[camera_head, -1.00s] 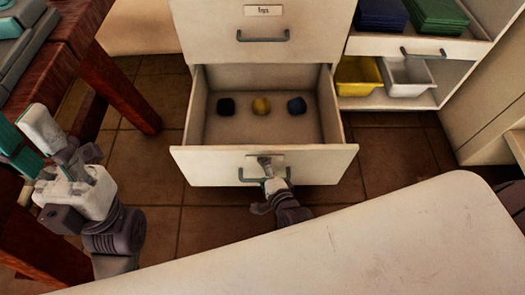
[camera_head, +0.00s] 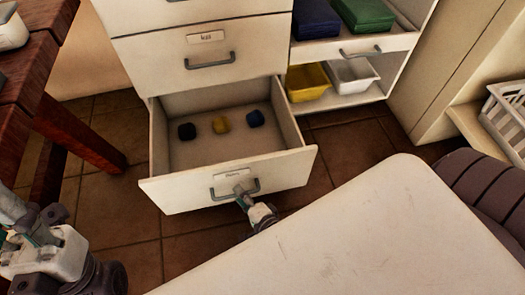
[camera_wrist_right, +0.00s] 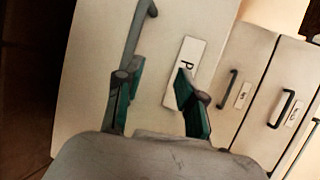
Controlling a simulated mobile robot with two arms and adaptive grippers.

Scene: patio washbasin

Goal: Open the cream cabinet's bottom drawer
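The cream cabinet (camera_head: 215,25) stands at the upper middle of the head view. Its bottom drawer (camera_head: 228,180) is pulled well out, with its inside showing. My right gripper (camera_head: 243,193) is at the drawer's grey handle (camera_head: 222,196). In the right wrist view its fingers (camera_wrist_right: 156,88) stand apart, with the handle bar (camera_wrist_right: 138,38) by the left finger; a firm hold does not show. My left gripper (camera_head: 32,220) is at the left edge, away from the cabinet; its finger gap is unclear.
A red-brown wooden table (camera_head: 60,130) stands at the left. An open shelf at the right holds a yellow bin (camera_head: 307,83) and a white bin (camera_head: 350,76). A white basket (camera_head: 508,115) stands at the far right. Tiled floor (camera_head: 185,240) lies clear left of the drawer.

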